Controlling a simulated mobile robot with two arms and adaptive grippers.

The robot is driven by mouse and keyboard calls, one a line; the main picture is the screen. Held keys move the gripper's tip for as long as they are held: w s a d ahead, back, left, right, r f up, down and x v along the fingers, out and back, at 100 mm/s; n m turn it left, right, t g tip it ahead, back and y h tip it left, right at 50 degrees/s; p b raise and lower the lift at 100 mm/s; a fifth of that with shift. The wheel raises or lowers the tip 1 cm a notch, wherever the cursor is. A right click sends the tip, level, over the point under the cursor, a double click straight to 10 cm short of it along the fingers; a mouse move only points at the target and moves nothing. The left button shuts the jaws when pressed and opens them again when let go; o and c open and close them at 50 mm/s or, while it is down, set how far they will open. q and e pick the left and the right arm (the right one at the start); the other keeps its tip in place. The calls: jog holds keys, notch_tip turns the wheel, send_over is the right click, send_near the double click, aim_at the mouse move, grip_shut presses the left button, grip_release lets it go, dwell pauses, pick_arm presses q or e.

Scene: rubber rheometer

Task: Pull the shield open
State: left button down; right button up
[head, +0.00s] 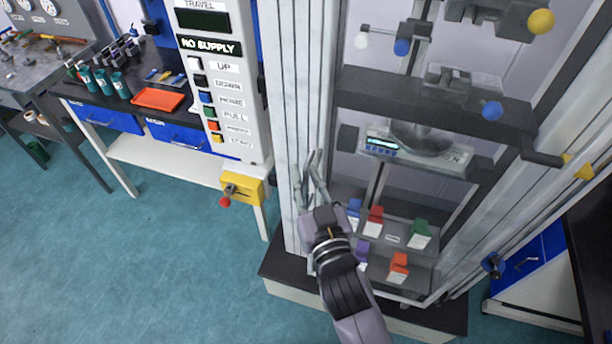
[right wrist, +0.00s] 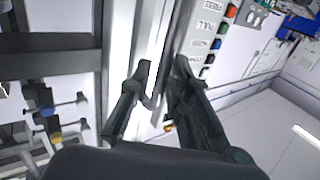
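The rheometer's tall frame (head: 290,90) has pale vertical posts around its shelves. I cannot clearly pick out the shield; it may be clear or blend with the pale uprights at the front. My right gripper (head: 308,158) is at the left post, fingers pointing up. In the right wrist view my right gripper (right wrist: 162,64) has its two fingers spread, with a pale vertical strip (right wrist: 158,88) seen between them. The fingers do not look closed on it, and I cannot tell whether they touch it. My left gripper is out of view.
A control panel (head: 213,80) with colored buttons stands left of the frame. A yellow box (head: 243,188) with a red-tipped lever is below it. A scale (head: 415,150) and colored blocks (head: 420,234) sit on the shelves. The teal floor (head: 130,260) at left is clear.

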jog(key=shift+w, duration=0.15)
grip_shut()
dwell(0.7)
